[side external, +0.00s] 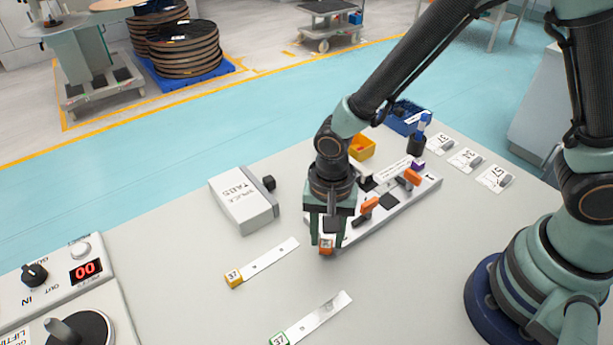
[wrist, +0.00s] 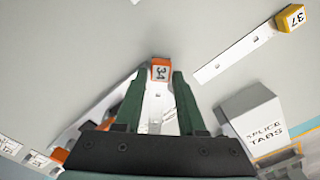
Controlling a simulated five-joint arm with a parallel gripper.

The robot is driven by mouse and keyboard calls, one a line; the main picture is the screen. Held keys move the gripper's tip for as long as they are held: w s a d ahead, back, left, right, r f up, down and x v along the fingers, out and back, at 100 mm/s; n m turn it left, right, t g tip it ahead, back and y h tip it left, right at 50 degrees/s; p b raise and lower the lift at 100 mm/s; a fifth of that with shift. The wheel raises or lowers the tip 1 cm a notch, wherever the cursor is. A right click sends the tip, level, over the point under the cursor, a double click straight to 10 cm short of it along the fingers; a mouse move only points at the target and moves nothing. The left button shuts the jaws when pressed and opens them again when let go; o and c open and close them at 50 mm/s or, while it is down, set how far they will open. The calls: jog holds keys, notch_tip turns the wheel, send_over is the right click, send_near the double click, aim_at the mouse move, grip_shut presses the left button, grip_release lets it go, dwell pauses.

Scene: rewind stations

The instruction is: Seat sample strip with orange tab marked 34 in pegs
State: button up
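The orange tab marked 34 (side external: 326,247) is at the near left end of the white splice fixture (side external: 408,205). In the wrist view the orange tab (wrist: 161,71) faces up, and its white strip (wrist: 158,104) runs back between my fingers. My gripper (side external: 327,241) points down with a finger on each side of the strip. In the wrist view my gripper (wrist: 160,76) shows small gaps beside the tab, so it looks open. The arm hides most of the strip in the side view. I cannot make out the pegs or whether the strip touches them.
A yellow-tabbed strip (side external: 267,261) and a green-tabbed strip (side external: 316,320), both marked 37, lie on the grey table. A splice tabs box (side external: 244,205) stands left of my gripper. Orange clamps (side external: 369,206) rise from the fixture. A yellow bin (side external: 361,147) stands behind.

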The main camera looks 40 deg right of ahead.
grip_shut()
notch_tip(320, 180, up, 19)
jog(key=w+d+f+m, duration=0.2)
jog(key=f+m, duration=0.2)
jog(key=f, duration=0.1)
jog(key=w+d+f+m, duration=0.2)
jog(key=f+m, duration=0.3)
jog(key=f, duration=0.1)
jog(key=shift+d, duration=0.15)
jog(key=shift+r, duration=0.1)
